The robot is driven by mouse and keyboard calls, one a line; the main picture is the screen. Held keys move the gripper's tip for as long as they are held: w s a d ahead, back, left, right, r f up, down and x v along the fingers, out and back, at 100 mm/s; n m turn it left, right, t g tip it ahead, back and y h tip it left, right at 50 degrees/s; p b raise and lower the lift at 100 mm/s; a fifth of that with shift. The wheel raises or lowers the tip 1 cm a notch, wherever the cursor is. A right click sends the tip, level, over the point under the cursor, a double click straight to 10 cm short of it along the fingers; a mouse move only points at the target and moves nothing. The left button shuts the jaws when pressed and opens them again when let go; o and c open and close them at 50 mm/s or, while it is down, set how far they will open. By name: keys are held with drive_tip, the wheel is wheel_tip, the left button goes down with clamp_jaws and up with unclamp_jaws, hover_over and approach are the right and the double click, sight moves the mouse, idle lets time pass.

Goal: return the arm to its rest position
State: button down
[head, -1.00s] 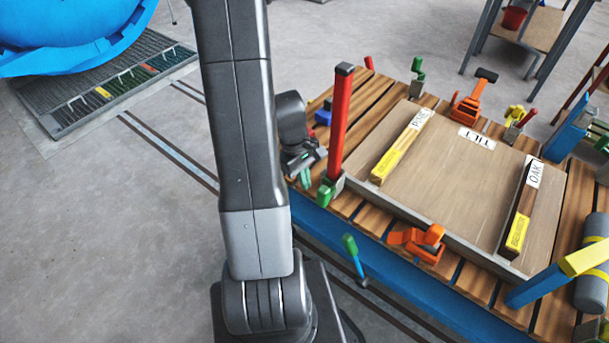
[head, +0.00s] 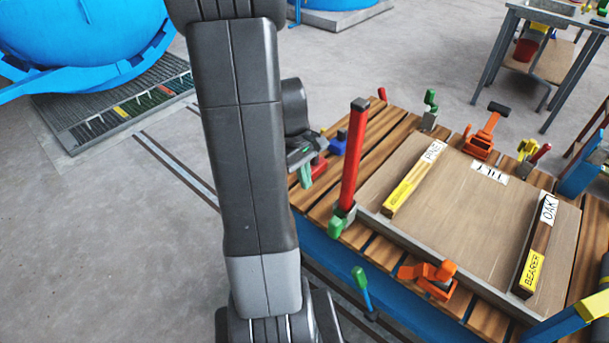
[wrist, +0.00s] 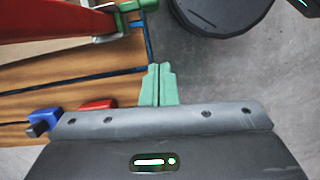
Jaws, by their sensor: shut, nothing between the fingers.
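My arm stands upright in the middle of the head view, left of the slatted wooden table (head: 385,258). My gripper (head: 305,176) is partly hidden behind my arm in the head view, with its green fingers over or beside the table's left end. In the wrist view my gripper (wrist: 158,84) shows its two green fingers pressed together, with nothing between them. The red post (head: 354,155) with a green-handled clamp at its foot stands close to the right of my gripper. It also shows at the upper left of the wrist view (wrist: 50,22).
A board (head: 470,205) with bars labelled PINE and OAK lies on the table. Orange clamps (head: 432,278) sit at its edges. A blue block (head: 338,146) and a red piece (head: 319,167) are near my gripper. A blue vessel (head: 80,45) stands upper left. Open floor lies left.

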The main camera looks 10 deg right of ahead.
wheel_tip(320, 180, down, 10)
drive_tip(key=d+m+y+p, duration=0.1)
drive_tip(key=m+y+p, duration=0.1)
drive_tip(key=m, duration=0.7)
drive_tip(key=shift+s+d+r, duration=0.15)
drive_tip(key=shift+s+d, duration=0.05)
drive_tip(key=shift+d, duration=0.1)
drive_tip(key=shift+s, duration=0.1)
idle(0.4)
